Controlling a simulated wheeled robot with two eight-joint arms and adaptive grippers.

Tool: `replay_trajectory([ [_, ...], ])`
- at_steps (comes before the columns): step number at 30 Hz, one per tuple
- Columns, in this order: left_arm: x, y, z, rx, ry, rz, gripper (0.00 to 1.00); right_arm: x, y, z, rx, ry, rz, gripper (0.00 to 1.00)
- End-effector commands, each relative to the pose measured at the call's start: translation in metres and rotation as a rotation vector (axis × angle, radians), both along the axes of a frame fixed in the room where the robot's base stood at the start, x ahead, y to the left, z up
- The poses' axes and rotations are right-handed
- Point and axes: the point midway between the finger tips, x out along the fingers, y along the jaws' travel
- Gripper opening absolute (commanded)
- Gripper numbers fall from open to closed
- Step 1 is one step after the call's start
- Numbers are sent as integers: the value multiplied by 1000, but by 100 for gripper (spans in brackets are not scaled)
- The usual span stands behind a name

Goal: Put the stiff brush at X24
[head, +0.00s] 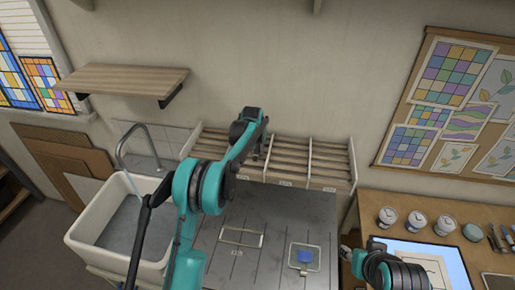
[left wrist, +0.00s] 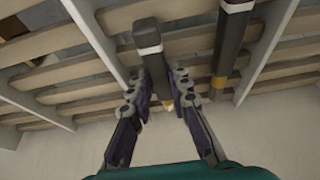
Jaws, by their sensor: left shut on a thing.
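My left gripper (head: 259,152) is at the slatted wall rack (head: 325,160) in the head view. In the left wrist view the left gripper (left wrist: 161,82) is shut on a dark, round-handled tool (left wrist: 148,38) with a white band, apparently the stiff brush. The rack's small front labels are too small to read. My right gripper (head: 350,252) is low at the right, its fingers unclear.
A white sink (head: 88,238) stands left. The dark table (head: 270,210) below the rack holds a light frame (head: 241,237) and a tray with a blue item (head: 305,257). Several paint jars (head: 417,220) and a lit panel (head: 440,253) are on the wooden bench at right.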

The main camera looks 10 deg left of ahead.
Motion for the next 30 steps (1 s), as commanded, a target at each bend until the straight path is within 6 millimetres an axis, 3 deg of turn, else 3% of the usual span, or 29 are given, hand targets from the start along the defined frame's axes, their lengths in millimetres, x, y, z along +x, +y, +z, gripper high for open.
replay_trajectory([
  [30, 0, 0, -10, 0, 0, 0, 0, 0, 0, -9, 0, 0, 0, 39],
])
